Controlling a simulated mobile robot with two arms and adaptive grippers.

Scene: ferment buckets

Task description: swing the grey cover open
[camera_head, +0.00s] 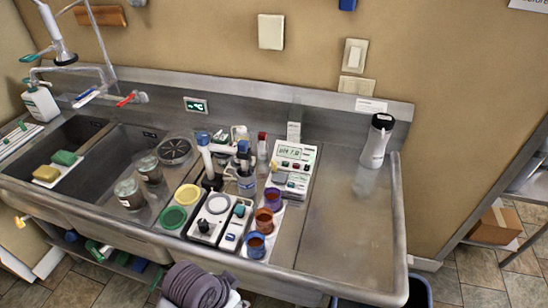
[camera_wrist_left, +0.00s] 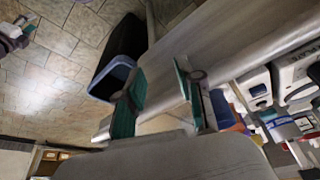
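I cannot make out for certain which piece is the grey cover. A grey round disc (camera_head: 218,204) lies on top of a white bench device (camera_head: 204,220) at the counter's front. My left gripper (camera_wrist_left: 160,76) shows in the left wrist view, with its two teal-padded fingers apart and nothing seen between them. It is near the steel counter's edge (camera_wrist_left: 205,40), by a dark blue bin (camera_wrist_left: 118,62). In the head view, a purple-grey part, likely of my arm, shows at the bottom, but no fingertips. My right gripper is not seen.
The steel counter (camera_head: 345,225) is bare at right except for a white bottle (camera_head: 377,140). Orange, purple and blue cups (camera_head: 264,222), a meter (camera_head: 293,160) and yellow and green lids (camera_head: 187,193) crowd its middle. Sink basins (camera_head: 100,160) lie left. The blue bin (camera_head: 420,290) stands below right.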

